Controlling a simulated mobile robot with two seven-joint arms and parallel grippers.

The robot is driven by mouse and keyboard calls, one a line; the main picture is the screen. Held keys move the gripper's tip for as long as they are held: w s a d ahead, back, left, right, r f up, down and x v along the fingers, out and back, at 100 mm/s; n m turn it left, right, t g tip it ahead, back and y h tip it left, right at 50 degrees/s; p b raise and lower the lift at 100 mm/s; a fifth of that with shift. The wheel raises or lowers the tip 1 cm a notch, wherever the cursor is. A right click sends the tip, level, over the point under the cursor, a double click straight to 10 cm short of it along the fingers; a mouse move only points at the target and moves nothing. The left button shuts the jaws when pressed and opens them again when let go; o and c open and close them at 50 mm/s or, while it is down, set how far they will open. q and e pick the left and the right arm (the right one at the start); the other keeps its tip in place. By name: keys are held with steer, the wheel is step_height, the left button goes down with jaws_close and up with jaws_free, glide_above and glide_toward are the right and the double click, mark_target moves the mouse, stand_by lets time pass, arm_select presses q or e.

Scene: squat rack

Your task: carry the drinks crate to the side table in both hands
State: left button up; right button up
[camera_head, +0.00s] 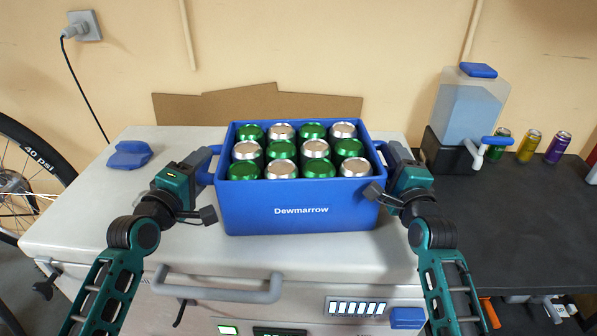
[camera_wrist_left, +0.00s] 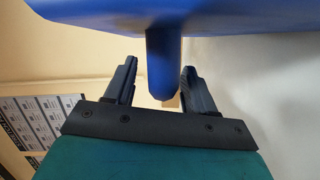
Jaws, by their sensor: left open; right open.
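The blue drinks crate (camera_head: 300,211), marked "Dewmarrow", sits on a light grey chest top and is full of green and silver cans (camera_head: 283,150). It has a blue handle on each end. My left gripper (camera_head: 207,160) is at the left handle; in the left wrist view the open fingers (camera_wrist_left: 155,85) stand on either side of the blue handle (camera_wrist_left: 163,62), with gaps visible. My right gripper (camera_head: 388,158) is open at the crate's right end, by the right handle (camera_head: 382,150); its fingertips are partly hidden. The dark side table (camera_head: 520,225) stands to the right.
A water dispenser (camera_head: 470,105) with a blue tap stands at the table's back left, with several cans (camera_head: 529,146) beside it. A blue object (camera_head: 129,154) lies on the chest top's left. A bicycle wheel (camera_head: 25,180) is at far left. The table's front area is clear.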

arm_select(q)
steer(key=shift+c, duration=0.3)
arm_select(e)
steer(key=shift+c, duration=0.3)
arm_select(q)
jaws_close()
arm_select(e)
jaws_close()
steer(key=shift+r, duration=0.15)
